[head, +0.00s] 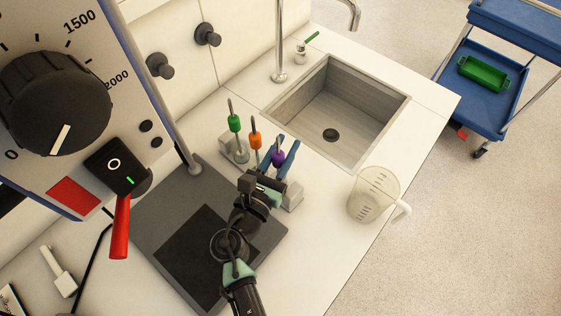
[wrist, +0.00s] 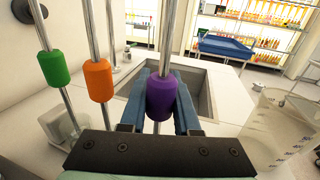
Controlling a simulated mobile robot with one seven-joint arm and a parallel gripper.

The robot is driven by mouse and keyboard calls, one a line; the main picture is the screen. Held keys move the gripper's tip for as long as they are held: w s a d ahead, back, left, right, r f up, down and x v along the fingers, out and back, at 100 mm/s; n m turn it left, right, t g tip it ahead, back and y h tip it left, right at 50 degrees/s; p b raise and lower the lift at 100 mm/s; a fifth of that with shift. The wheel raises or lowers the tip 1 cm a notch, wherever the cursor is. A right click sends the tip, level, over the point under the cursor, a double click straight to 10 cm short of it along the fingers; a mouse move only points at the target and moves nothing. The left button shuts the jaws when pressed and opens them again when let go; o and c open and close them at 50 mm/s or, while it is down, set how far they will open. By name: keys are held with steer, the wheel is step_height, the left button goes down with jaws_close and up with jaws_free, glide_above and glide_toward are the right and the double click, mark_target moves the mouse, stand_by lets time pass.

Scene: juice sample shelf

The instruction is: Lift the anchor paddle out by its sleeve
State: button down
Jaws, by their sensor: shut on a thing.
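Three upright metal rods with coloured sleeves stand beside the sink: a green sleeve (head: 235,123), an orange sleeve (head: 255,141) and a purple sleeve (head: 278,158). The blue fingers of my gripper (head: 281,164) are shut on the purple sleeve, one on each side. In the wrist view the purple sleeve (wrist: 161,97) sits between the fingers, with the orange sleeve (wrist: 98,81) and green sleeve (wrist: 53,68) to its left. The lower ends of the rods are small or hidden behind my gripper, so I cannot tell which is the anchor paddle.
A grey stand base (head: 165,222) lies under my arm, with a mixer housing (head: 60,100) at upper left. The sink (head: 376,103) is behind the rods. A clear jug (head: 372,196) stands to the right near the counter edge. A blue cart (head: 490,95) stands beyond.

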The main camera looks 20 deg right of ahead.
step_height(320, 180, up, 10)
steer(key=p, duration=0.2)
steer(key=shift+r, duration=0.25)
steer(key=shift+a, duration=0.1)
